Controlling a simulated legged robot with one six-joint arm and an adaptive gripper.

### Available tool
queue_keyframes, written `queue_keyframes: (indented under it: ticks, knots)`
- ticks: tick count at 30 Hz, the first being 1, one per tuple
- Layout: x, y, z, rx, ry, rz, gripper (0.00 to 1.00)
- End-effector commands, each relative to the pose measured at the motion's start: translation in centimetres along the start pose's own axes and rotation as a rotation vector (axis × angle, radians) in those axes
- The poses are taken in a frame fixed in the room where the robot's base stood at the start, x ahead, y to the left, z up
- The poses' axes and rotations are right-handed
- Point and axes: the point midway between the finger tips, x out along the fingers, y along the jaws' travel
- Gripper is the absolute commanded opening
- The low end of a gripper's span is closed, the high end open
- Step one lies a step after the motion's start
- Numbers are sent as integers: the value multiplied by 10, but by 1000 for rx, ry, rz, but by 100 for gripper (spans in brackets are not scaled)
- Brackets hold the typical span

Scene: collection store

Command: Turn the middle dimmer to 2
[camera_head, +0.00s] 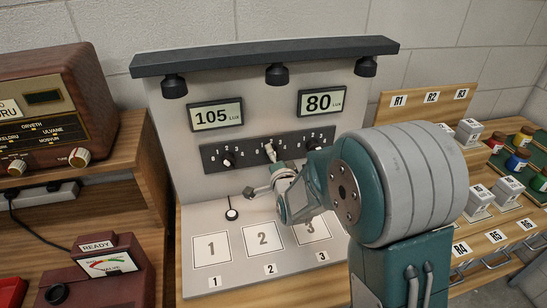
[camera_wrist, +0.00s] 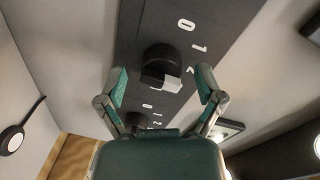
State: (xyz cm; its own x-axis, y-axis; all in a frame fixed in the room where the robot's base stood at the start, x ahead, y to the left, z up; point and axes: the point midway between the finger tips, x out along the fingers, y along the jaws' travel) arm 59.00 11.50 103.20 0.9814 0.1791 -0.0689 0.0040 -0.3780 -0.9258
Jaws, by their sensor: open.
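The middle dimmer (camera_head: 270,152) is on the dark control strip (camera_head: 211,155), between two other dimmers. In the wrist view a black knob with a pale tab (camera_wrist: 160,62), apparently the middle dimmer, lies ahead of my gripper (camera_wrist: 161,80). The two fingers are spread on either side of it; I cannot tell whether they touch it. The tab points down and right in that view, beside a partly covered 2; its exact setting is unclear. The left dimmer (camera_head: 228,160) is clear. The right dimmer is partly hidden by my arm; a second knob (camera_wrist: 135,120) shows in the wrist view.
Displays read 105 (camera_head: 215,116) and 80 LUX (camera_head: 322,102) above the strip. Lamps (camera_head: 277,73) hang from the top bar. A round probe (camera_head: 231,214) stands behind the numbered squares (camera_head: 212,248). A radio (camera_head: 60,110) is left; a rack of boxes (camera_head: 468,132) is right.

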Motion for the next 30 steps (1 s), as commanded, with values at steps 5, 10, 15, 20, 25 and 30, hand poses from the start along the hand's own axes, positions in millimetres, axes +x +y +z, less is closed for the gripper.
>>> queue_keyframes:
  ticks: [5,10,15,20,25,30]
  knots:
    - [-22,0,0,0,0,0,86]
    - [-52,0,0,0,0,0,86]
    - [-69,1,1,0,0,1,86]
    - [-72,1,1,0,0,1,86]
    - [-72,1,1,0,0,1,86]
    - [-72,1,0,-2,0,3,86]
